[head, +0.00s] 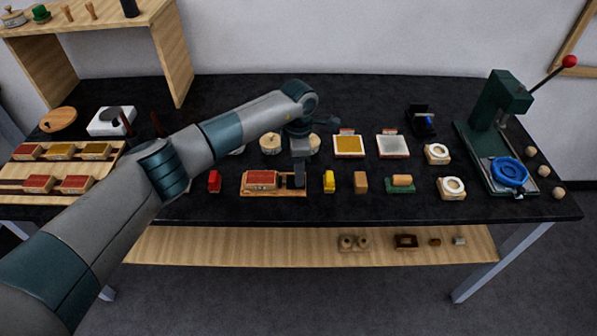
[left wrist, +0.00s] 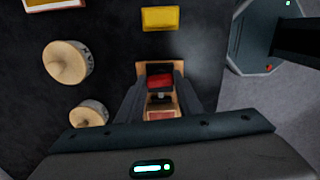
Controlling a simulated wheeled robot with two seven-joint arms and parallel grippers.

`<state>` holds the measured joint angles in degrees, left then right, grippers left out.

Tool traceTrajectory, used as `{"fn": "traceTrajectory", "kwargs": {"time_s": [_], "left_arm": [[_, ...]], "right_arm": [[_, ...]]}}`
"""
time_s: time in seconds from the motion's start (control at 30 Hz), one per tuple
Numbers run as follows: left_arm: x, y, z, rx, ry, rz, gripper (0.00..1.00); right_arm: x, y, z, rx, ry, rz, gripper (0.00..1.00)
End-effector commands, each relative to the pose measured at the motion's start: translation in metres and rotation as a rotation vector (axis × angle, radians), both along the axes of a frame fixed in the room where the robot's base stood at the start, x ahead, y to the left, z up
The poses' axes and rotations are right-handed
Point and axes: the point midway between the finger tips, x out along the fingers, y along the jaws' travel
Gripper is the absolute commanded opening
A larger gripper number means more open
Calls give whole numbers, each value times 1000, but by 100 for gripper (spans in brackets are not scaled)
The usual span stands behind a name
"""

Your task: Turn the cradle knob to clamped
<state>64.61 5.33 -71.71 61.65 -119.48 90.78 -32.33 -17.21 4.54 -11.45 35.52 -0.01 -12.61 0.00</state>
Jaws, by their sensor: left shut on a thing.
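The cradle (head: 250,191) is a low wooden base on the black table and bears a red-topped block (head: 262,179). My left gripper (head: 292,182) reaches down over the cradle's right end. In the left wrist view, the wooden end of the cradle (left wrist: 141,68) shows beyond my left gripper's fingers (left wrist: 160,98). They are shut on a small dark and red part there, which I take to be the cradle knob. The fingers hide much of it, so its setting cannot be read. My right gripper is not in view.
A yellow block (head: 329,182) stands close to the right of the cradle, and a red one (head: 214,182) to its left. Round wooden pieces (head: 270,143) stand behind. A green press (head: 496,115) stands at the far right. The table's front strip is clear.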

Motion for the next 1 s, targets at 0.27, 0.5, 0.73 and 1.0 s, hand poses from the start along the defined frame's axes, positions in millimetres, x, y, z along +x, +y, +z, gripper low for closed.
{"fn": "traceTrajectory", "kwargs": {"time_s": [0.27, 0.5, 0.73, 1.0], "left_arm": [[1, 1, -4, 3, -4, 194, 10], [1, 1, -5, 3, -3, 417, 10], [1, 1, -4, 1, -3, 636, 10], [1, 0, -3, 1, -3, 891, 10]], "right_arm": [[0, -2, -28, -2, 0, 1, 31], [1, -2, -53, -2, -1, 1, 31], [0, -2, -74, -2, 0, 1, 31], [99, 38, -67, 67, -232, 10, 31]]}}
